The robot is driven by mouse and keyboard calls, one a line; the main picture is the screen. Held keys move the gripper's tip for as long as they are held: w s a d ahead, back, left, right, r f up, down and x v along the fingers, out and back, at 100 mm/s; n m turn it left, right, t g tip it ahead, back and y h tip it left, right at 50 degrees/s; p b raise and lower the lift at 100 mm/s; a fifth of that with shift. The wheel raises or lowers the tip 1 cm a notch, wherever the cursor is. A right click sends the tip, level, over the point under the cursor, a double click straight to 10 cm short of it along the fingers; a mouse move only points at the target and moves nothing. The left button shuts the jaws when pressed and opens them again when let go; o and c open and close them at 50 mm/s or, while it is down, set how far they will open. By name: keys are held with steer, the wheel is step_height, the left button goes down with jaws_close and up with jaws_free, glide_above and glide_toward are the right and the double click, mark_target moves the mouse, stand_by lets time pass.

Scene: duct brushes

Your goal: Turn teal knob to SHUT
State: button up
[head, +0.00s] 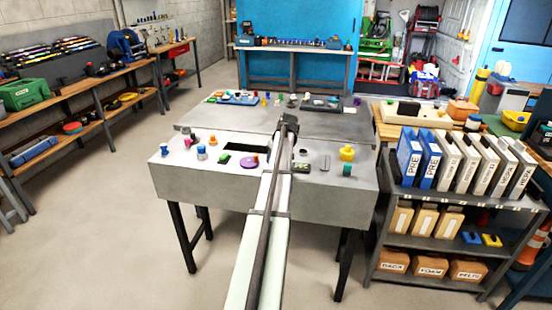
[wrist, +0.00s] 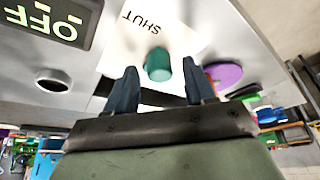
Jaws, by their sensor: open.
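The teal knob (wrist: 158,65) shows in the wrist view on a white plate (wrist: 118,58) printed with the word SHUT, which appears upside down. No pointer mark can be made out on the knob. My gripper (wrist: 160,74) is open, with its two dark fingers apart and the knob showing between their tips. I cannot tell whether a finger touches it. In the head view my arm crosses the middle of the grey bench (head: 190,180) and seems to hide this knob and my fingertips.
A dark OFF display (wrist: 50,22) and a round hole (wrist: 52,80) lie left of the knob in the wrist view. A purple disc (wrist: 224,76) is close by on the right. A yellow knob (head: 347,153) and another teal piece (head: 347,170) stand at the bench's right.

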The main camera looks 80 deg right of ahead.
steer(key=shift+c, duration=0.5)
jaws_close()
steer(key=m, duration=0.2)
steer(key=m+g+h, duration=0.1)
steer(key=m, duration=0.1)
steer(key=shift+w+a+m+g, duration=0.15)
steer(key=shift+m+g, duration=0.15)
steer(key=shift+m, duration=0.1)
steer(key=m+g, duration=0.1)
steer(key=m, duration=0.3)
steer(key=shift+w+m+g, duration=0.1)
steer(key=shift+m+g, duration=0.2)
steer(key=shift+g, duration=0.1)
steer(key=m+g, duration=0.1)
steer(key=m, duration=0.3)
steer(key=shift+w+g, duration=0.15)
steer(key=shift+g, duration=0.25)
steer(key=shift+m+g+y, duration=0.4)
steer(key=shift+m+g, duration=0.2)
steer(key=shift+m, duration=1.5)
